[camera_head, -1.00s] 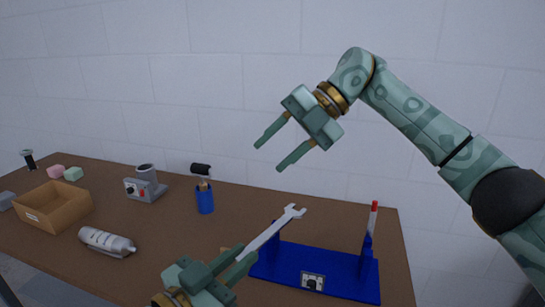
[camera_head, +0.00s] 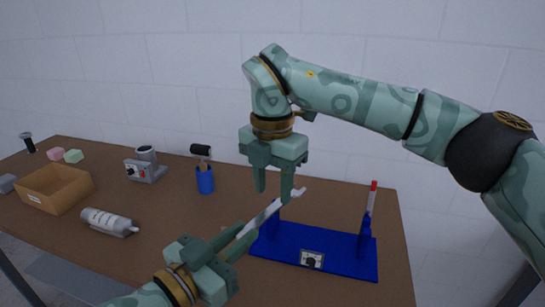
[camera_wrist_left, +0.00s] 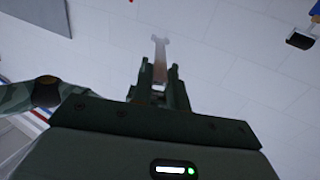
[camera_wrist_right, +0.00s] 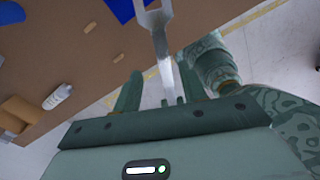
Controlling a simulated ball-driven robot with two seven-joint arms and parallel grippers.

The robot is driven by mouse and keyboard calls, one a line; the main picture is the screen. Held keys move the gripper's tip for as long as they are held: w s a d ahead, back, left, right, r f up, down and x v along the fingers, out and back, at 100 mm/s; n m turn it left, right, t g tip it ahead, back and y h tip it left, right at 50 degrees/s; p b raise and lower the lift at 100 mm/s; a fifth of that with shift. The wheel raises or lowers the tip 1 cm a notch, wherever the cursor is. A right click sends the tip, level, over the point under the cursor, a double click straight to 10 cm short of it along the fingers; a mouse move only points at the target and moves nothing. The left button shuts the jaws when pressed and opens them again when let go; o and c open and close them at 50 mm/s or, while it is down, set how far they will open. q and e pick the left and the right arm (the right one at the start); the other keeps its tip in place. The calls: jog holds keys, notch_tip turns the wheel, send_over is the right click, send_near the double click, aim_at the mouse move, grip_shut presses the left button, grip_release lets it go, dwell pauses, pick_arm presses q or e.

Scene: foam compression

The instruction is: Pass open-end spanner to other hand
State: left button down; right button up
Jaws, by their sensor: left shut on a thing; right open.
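The grey open-end spanner (camera_head: 263,216) points up and right from my left gripper (camera_head: 238,243), which is shut on its lower part. Its jaw end is up, partly behind a right finger in the head view. In the left wrist view the spanner (camera_wrist_left: 159,50) sticks out beyond the fingers (camera_wrist_left: 160,75). My right gripper (camera_head: 274,193) is open, fingers pointing down, close to the spanner's upper end. In the right wrist view the spanner (camera_wrist_right: 160,45) appears between the open fingers (camera_wrist_right: 158,85). I cannot tell whether they touch it.
A blue stand (camera_head: 335,258) with a dial and a red-tipped post is just right of the spanner on the brown table (camera_head: 165,215). The space above the table is otherwise open.

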aim_at(272, 209)
jog(key=shift+f, duration=1.3)
grip_shut()
pick_arm(q)
jog(key=c, duration=1.3)
grip_release()
jog(key=shift+r, duration=0.1)
